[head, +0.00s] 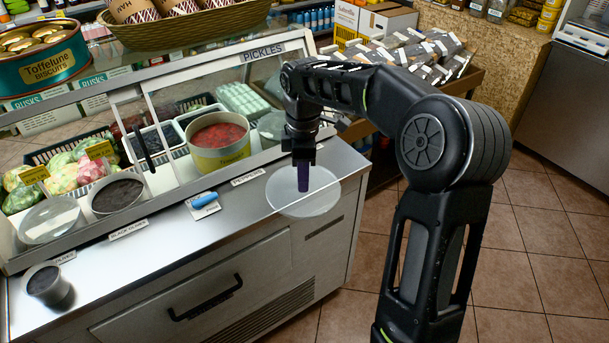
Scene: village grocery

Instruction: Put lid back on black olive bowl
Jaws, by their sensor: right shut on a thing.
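The black olive bowl (118,194) is a white bowl with dark contents, uncovered in the front row of the pickle case at left. A card (128,229) on the ledge in front of it seems to read black olives. My right gripper (303,179) points down at the right end of the counter, shut on the round translucent lid (283,197). The gripper is well to the right of the bowl. My left gripper is not in view.
A sloping glass pane (165,120) stands over the case. A large red-filled tub (218,143) stands between lid and bowl, further back. A blue-handled item (205,201) lies on the steel counter (185,232). A small dark cup (48,286) stands at front left. The front counter is otherwise mostly clear.

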